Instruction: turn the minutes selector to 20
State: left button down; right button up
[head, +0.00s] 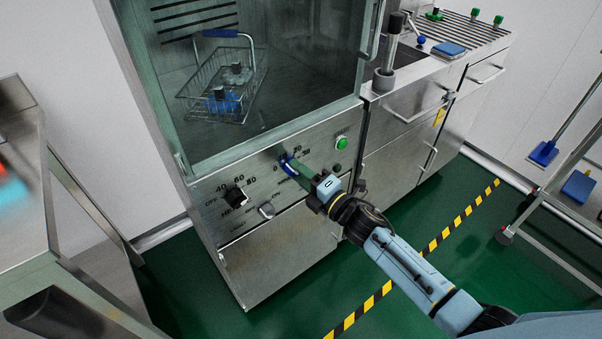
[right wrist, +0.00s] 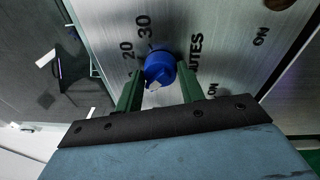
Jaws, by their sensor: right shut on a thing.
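The minutes selector is a blue knob on the washer's steel front panel, and it shows in the right wrist view (right wrist: 158,68) and in the head view (head: 287,163). Printed marks 20 and 30 and part of the word MINUTES surround it. My right gripper (head: 291,164) has its green fingers on both sides of the knob and is shut on it. A pale mark shows on the knob's near face in the wrist view; I cannot tell which number the knob points to. The fingers partly hide the knob in the head view. My left gripper is out of view.
A black heat knob (head: 237,195) and a small metal switch (head: 266,210) sit left of the selector. A lit green button (head: 342,143) is to its right. Above is the glass door (head: 280,60) with a wire basket (head: 228,95) behind it. A steel table (head: 20,215) stands at left.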

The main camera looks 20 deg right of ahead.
jog(key=m+p, duration=0.1)
jog(key=m, duration=0.4)
jog(key=m+t+h+p, duration=0.1)
jog(key=m, duration=0.5)
jog(key=shift+s+a+f, duration=0.1)
jog(key=shift+f, duration=0.1)
pick_arm(q)
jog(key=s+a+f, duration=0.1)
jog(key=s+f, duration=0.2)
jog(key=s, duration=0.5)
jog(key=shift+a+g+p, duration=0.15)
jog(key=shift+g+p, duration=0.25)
jog(key=shift+p, duration=0.05)
pick_arm(e)
jog(key=shift+m+t+h, duration=0.3)
jog(key=shift+m+h, duration=0.1)
jog(key=shift+m, duration=1.3)
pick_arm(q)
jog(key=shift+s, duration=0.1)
pick_arm(e)
jog(key=shift+a+f, duration=0.1)
jog(key=o, duration=0.8)
jog(key=shift+c, duration=0.2)
jog(key=shift+o, duration=0.8)
